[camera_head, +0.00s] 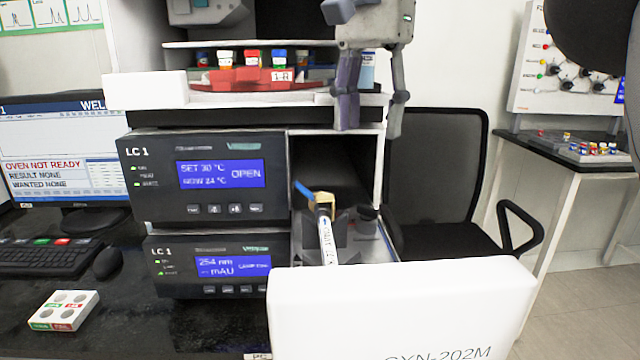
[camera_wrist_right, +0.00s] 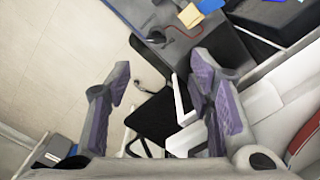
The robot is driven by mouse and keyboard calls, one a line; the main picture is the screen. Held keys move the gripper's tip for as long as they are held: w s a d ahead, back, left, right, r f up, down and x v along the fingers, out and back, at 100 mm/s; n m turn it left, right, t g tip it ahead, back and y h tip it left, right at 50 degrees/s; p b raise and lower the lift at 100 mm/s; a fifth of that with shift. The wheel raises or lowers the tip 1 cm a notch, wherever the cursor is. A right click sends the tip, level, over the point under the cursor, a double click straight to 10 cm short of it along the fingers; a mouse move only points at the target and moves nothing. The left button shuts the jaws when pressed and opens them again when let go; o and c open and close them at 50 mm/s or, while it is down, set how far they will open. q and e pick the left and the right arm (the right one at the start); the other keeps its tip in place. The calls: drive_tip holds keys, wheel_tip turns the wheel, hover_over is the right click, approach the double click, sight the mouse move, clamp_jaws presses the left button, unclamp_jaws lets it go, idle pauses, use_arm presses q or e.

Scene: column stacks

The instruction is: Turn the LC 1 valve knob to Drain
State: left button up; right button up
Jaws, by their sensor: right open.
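The two dark LC 1 modules, an upper one (camera_head: 208,205) reading OPEN and a lower one (camera_head: 160,285), stand left of centre in the head view. Right of them is a white pulled-out drawer (camera_head: 400,300). A white labelled rod with a beige collar and blue tip (camera_head: 328,238) leans in it. A small dark round cap (camera_head: 367,213) sits behind; I cannot tell if it is the valve knob, and I read no Drain mark. My right gripper (camera_head: 370,128) hangs open and empty above the drawer, fingers down. Its open fingers show in the right wrist view (camera_wrist_right: 160,62).
A red vial rack (camera_head: 245,80) sits on the shelf above the modules. A black chair (camera_head: 435,170) stands right of the drawer. A monitor (camera_head: 65,150), keyboard (camera_head: 45,262) and small white vial block (camera_head: 62,311) are at left. A side table (camera_head: 580,150) is at far right.

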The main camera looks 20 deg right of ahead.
sight(368, 206)
drive_tip(key=f, duration=0.2)
drive_tip(key=s+f+p, duration=0.1)
drive_tip(key=shift+s+d+f, duration=0.1)
drive_tip(key=shift+d+f, duration=0.2)
drive_tip(key=shift+f, duration=0.1)
drive_tip(key=f, duration=0.7)
drive_tip(key=shift+w+p, duration=0.25)
drive_tip(key=shift+p, duration=0.1)
use_arm(q)
drive_tip(key=shift+w+d+r+t, duration=0.1)
drive_tip(key=shift+w+r+t, duration=0.4)
drive_tip(key=shift+w+r, duration=0.55)
use_arm(e)
drive_tip(key=shift+w+a+f, duration=0.1)
drive_tip(key=shift+f, duration=0.4)
clamp_jaws()
